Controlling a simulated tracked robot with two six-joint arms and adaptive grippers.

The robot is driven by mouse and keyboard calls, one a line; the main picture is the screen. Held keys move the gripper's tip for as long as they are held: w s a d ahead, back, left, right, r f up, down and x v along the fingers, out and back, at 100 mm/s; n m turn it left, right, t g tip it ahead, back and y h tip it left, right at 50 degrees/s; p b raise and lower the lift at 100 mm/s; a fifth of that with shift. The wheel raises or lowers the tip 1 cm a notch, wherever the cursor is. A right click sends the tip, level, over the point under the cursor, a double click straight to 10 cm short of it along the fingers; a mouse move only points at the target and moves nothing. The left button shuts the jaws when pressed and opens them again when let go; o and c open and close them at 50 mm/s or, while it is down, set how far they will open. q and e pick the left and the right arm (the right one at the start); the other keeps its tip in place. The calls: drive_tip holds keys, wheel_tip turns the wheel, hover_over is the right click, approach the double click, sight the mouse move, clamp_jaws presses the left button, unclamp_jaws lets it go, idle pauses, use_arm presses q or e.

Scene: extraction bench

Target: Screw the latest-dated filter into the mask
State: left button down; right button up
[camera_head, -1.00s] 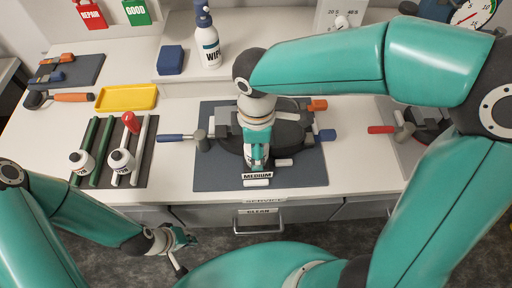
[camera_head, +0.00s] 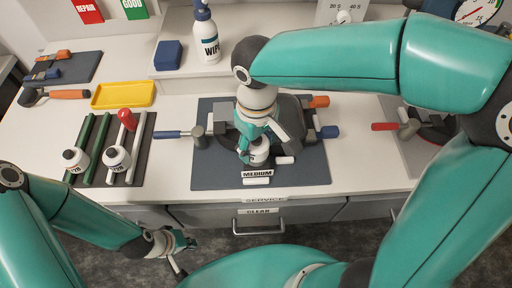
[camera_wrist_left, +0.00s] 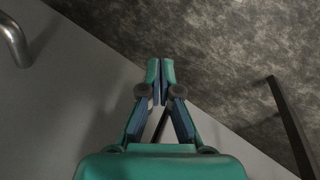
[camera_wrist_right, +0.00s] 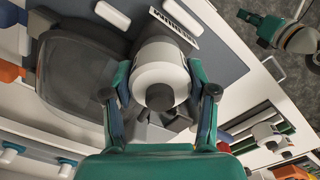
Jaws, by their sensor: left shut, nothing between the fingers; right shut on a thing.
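My right gripper (camera_head: 262,141) is shut on a white filter (camera_head: 259,153) with a dark round knob, and holds it at the front of the dark mask (camera_head: 291,116) on the grey mat. In the right wrist view the filter (camera_wrist_right: 160,70) sits between the fingers beside the mask's dark visor (camera_wrist_right: 75,80). I cannot tell whether its thread is engaged, and its date is hidden. Two more white filters (camera_head: 75,158) (camera_head: 117,157) stand on the rack at left, their labels too small to read. My left gripper (camera_head: 188,243) is shut and empty, low in front of the bench; it also shows in the left wrist view (camera_wrist_left: 160,75).
A blue-handled tool (camera_head: 178,134) and blue and orange clamps (camera_head: 328,132) flank the mask. A MEDIUM label (camera_head: 257,173) lies at the mat's front. A yellow tray (camera_head: 123,95), wipes bottle (camera_head: 206,40) and blue block (camera_head: 167,54) stand behind. A red-handled tool (camera_head: 388,126) lies right.

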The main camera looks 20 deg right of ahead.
drive_tip(key=m+b, duration=0.1)
drive_tip(key=m, duration=0.3)
drive_tip(key=shift+f+m, duration=0.1)
drive_tip(key=shift+m, duration=0.3)
drive_tip(key=m+b, duration=0.1)
drive_tip(key=m, duration=0.3)
drive_tip(key=shift+m, duration=0.3)
drive_tip(key=m, duration=0.4)
drive_tip(key=shift+b, duration=0.4)
drive_tip(key=m, duration=0.4)
drive_tip(key=o, duration=1.3)
